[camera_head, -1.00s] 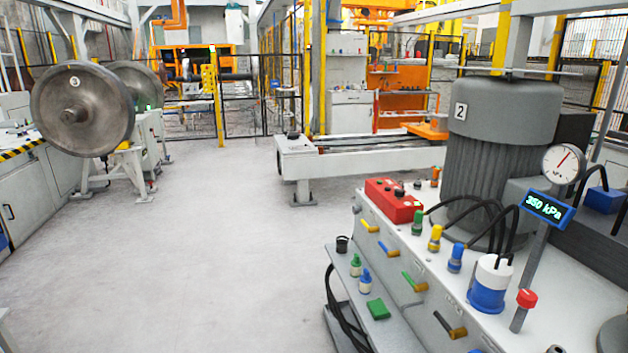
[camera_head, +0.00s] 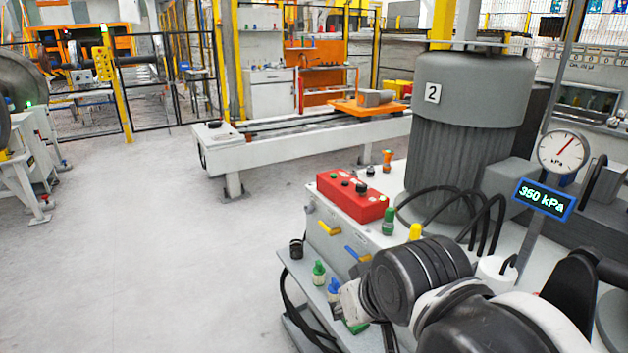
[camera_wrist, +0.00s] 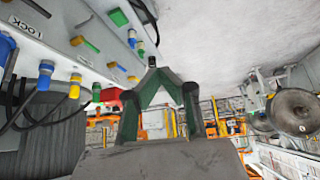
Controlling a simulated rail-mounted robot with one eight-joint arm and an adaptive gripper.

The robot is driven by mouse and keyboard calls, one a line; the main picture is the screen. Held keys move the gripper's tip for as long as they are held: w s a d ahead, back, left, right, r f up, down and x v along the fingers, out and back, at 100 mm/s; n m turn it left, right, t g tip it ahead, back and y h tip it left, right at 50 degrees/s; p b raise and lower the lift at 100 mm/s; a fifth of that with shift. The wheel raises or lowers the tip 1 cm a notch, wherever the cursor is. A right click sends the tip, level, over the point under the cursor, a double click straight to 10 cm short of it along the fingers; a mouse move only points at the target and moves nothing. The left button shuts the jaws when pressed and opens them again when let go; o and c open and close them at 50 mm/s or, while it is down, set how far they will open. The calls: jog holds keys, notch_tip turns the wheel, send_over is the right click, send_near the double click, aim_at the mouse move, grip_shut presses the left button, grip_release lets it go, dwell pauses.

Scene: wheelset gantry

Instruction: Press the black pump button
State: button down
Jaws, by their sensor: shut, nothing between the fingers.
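A red box (camera_head: 352,198) sits on the white bench, left of the large grey ribbed motor. The box also shows in the wrist view (camera_wrist: 110,98), partly hidden behind my gripper. My gripper (camera_wrist: 160,78) shows dark green fingers, shut and empty, in the wrist view. In the head view my arm crosses the lower right, with its end in front of and below the box, apart from it. The fingertips are not clear there.
The grey motor (camera_head: 470,130), a green fitting (camera_head: 388,222), a yellow fitting (camera_head: 415,232) and black hoses stand near the box. A gauge (camera_head: 563,152) and a 350 kPa display (camera_head: 543,198) are at right. Open floor (camera_head: 140,250) lies left.

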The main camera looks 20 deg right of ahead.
jog(key=shift+s, duration=0.2)
jog(key=w+d+r+m+p, duration=0.35)
jog(key=w+r, duration=0.85)
jog(key=w, duration=0.4)
jog(key=w+d+r+m+t+h+p, duration=0.1)
jog(key=w+d+r+p, duration=0.15)
jog(key=w, duration=0.65)
jog(key=w+d+r+m+p, duration=0.15)
jog(key=w+d, duration=0.25)
jog(key=w, duration=0.5)
jog(key=w+d+f+m+p, duration=0.2)
jog(key=w+d+f, duration=0.2)
jog(key=w, duration=0.5)
jog(key=w+d+f+m+p, duration=0.2)
jog(key=w+d+f, duration=0.3)
jog(key=w+d, duration=0.3)
jog(key=w+d+f+m+t+h+p, duration=0.1)
jog(key=w+d+f, duration=0.3)
jog(key=w, duration=0.6)
jog(key=shift+d+f+m+p, duration=0.4)
jog(key=shift+d+p, duration=0.05)
jog(key=shift+d, duration=0.8)
jog(key=shift+f, duration=0.1)
